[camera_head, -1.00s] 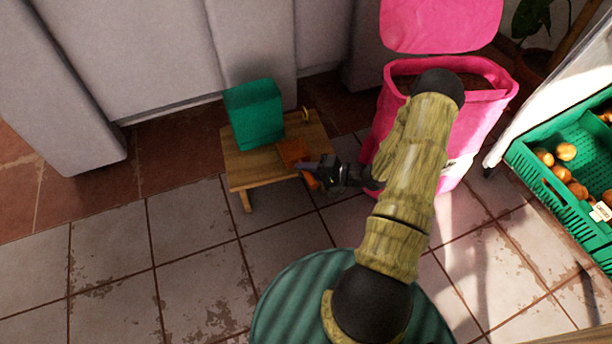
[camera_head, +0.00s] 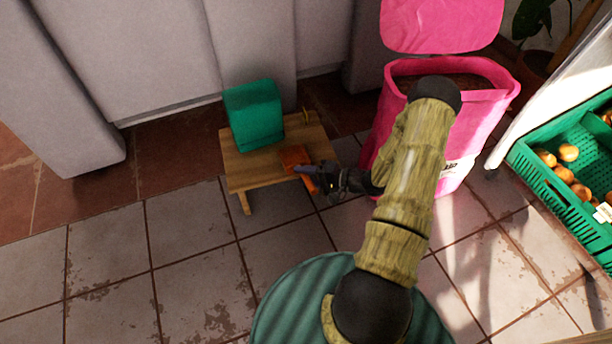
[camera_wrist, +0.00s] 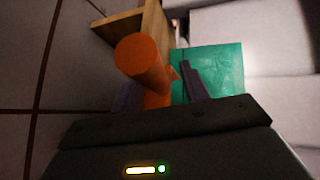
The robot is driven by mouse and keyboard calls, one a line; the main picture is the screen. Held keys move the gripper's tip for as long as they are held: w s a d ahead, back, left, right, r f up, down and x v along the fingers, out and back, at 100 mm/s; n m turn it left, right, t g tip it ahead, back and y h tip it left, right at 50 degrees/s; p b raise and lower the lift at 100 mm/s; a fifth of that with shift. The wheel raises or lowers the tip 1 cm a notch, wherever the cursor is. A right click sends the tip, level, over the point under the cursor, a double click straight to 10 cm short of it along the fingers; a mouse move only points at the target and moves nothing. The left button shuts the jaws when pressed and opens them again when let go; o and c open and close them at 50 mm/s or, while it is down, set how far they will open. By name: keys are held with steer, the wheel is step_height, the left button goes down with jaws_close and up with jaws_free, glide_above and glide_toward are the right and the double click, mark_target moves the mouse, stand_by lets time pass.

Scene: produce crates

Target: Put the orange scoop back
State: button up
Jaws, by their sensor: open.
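The orange scoop (camera_head: 295,157) is at the front right part of a small wooden stool (camera_head: 250,178), its handle reaching past the stool's edge toward my arm. I cannot tell whether it rests on the stool or is slightly above it. My gripper (camera_head: 312,172) is beside the handle at that edge. In the wrist view the orange scoop (camera_wrist: 143,62) appears as a thick cylinder end with a narrower part, between the two dark fingers of my open gripper (camera_wrist: 158,80). Contact with the fingers cannot be made out.
A green box (camera_head: 254,115) stands on the stool, behind the scoop. A pink open bin (camera_head: 482,105) stands right of the stool. A green crate (camera_head: 535,160) with orange produce is far right. Floor in front left is clear.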

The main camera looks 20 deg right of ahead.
steer(key=p+v, duration=0.6)
steer(key=v, duration=0.6)
steer(key=s+a+r+n+g+h, duration=0.3)
steer(key=a+r, duration=0.5)
steer(key=r, duration=0.5)
steer(key=s+a+r+n+g+h, duration=0.4)
steer(key=a+r+h, duration=0.4)
steer(key=r, duration=0.4)
steer(key=shift+r+n, duration=0.4)
steer(key=shift+n, duration=0.2)
